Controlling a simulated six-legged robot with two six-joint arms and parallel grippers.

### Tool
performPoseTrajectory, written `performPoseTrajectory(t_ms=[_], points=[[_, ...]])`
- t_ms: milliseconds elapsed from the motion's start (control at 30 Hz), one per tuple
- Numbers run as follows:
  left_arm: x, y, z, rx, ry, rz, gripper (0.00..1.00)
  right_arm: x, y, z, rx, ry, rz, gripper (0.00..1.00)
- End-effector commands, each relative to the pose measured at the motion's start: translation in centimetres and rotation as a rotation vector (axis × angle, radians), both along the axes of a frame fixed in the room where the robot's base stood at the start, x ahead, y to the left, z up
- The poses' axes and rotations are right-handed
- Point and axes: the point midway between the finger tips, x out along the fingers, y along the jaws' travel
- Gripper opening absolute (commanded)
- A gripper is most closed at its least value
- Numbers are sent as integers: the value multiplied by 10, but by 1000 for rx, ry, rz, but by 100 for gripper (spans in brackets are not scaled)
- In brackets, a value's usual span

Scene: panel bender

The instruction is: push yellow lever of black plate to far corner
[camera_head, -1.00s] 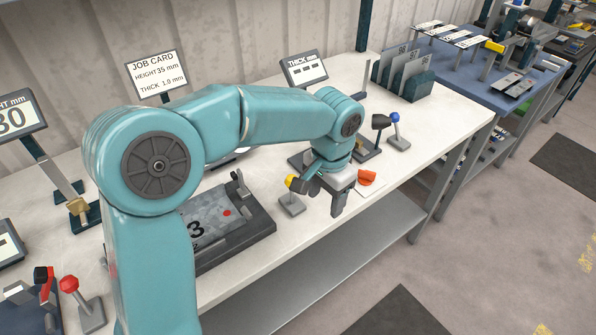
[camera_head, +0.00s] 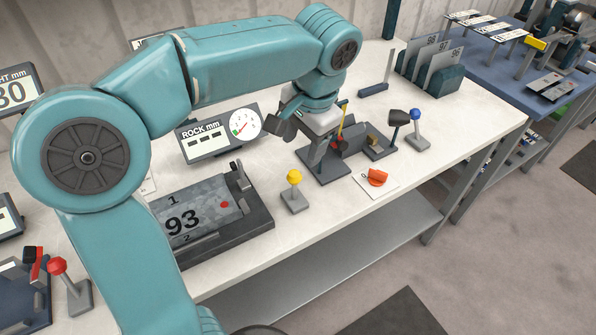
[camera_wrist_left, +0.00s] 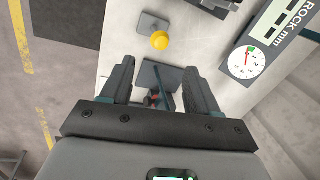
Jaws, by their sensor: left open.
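A black plate (camera_head: 322,172) lies on the white bench and carries a thin yellow lever (camera_head: 342,122), which stands nearly upright with a red part at its foot. My left gripper (camera_head: 303,143) is open above the plate, just left of the lever. I cannot tell whether a finger touches the lever. In the left wrist view, the plate (camera_wrist_left: 150,73) shows between the open fingers of my left gripper (camera_wrist_left: 157,72). The lever's yellow part is not clear there. My right gripper is out of view.
A ROCK gauge (camera_head: 220,135) stands behind left; a slotted fixture (camera_head: 262,218) lies left.

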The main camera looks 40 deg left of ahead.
Motion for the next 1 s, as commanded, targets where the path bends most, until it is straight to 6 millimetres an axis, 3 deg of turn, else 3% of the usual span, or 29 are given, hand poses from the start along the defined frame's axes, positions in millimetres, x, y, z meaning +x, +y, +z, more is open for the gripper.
performPoseTrajectory(t_ms=[200,400,600,833,867,1000], points=[[1,11,-53,0,4,2,60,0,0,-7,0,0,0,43],[3,17,-85,-1,3,1,60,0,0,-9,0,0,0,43],[5,20,-98,0,-1,0,60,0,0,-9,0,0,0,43],[6,20,-98,0,-1,0,60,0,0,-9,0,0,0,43],[6,20,-98,0,-1,0,57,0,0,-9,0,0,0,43],[6,20,-98,0,-1,0,12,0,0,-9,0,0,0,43]])
